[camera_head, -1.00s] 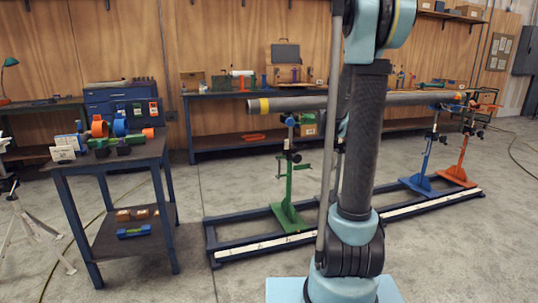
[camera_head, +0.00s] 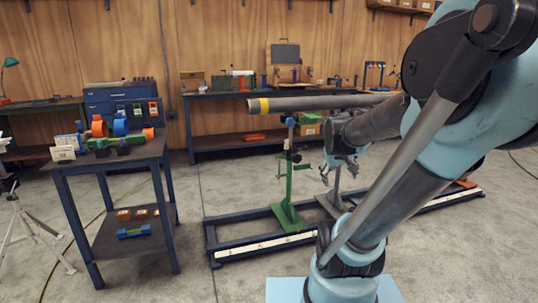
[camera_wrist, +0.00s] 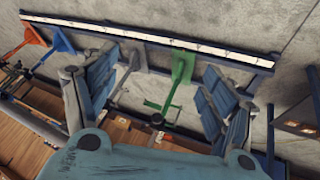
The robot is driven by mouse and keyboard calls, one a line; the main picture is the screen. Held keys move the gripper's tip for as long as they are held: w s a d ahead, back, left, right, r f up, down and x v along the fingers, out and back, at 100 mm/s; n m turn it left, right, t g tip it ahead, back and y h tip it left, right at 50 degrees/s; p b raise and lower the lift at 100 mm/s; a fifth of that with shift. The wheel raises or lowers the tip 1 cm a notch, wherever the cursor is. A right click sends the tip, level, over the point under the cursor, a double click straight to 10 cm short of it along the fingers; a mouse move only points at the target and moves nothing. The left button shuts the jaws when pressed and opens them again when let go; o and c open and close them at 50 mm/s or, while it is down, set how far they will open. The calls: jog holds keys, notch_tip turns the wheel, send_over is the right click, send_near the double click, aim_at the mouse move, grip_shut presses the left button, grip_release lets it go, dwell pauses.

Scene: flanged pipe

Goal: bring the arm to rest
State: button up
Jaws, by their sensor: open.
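My gripper (camera_head: 343,172) hangs from my folded arm, just in front of the pipe stands. In the wrist view my gripper (camera_wrist: 160,95) has its two blue-grey fingers spread wide, with nothing between them but the view of the stands and floor beyond. The long grey pipe (camera_head: 305,103), with a yellow band near its left end, lies across the stands. My arm hides its right part. The green stand (camera_head: 290,180) is left of my gripper, and a grey stand (camera_head: 334,203) is partly behind it.
A blue-black base rail (camera_head: 255,245) with a pale strip runs along the floor. A small dark table (camera_head: 110,158) with orange and blue parts stands at left. The wrist view also shows blue (camera_wrist: 62,42) and orange (camera_wrist: 34,38) stands. Floor between table and rail is clear.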

jog(key=s+a+f+g+y, duration=0.1)
jog(key=s+a+f, duration=0.2)
jog(key=s, duration=0.5)
jog(key=s+a+f+m+g+y, duration=0.1)
jog(key=s+a+f+g, duration=0.1)
jog(key=s+f, duration=0.3)
jog(key=s+a, duration=0.1)
jog(key=s, duration=0.2)
jog(key=shift+s+a+y, duration=0.15)
jog(key=shift+s+y, duration=0.15)
jog(key=shift+y, duration=0.1)
jog(key=shift+w+f+g, duration=0.25)
jog(key=shift+w+g, duration=0.05)
jog(key=shift+w, duration=0.2)
jog(key=shift+c, duration=0.6)
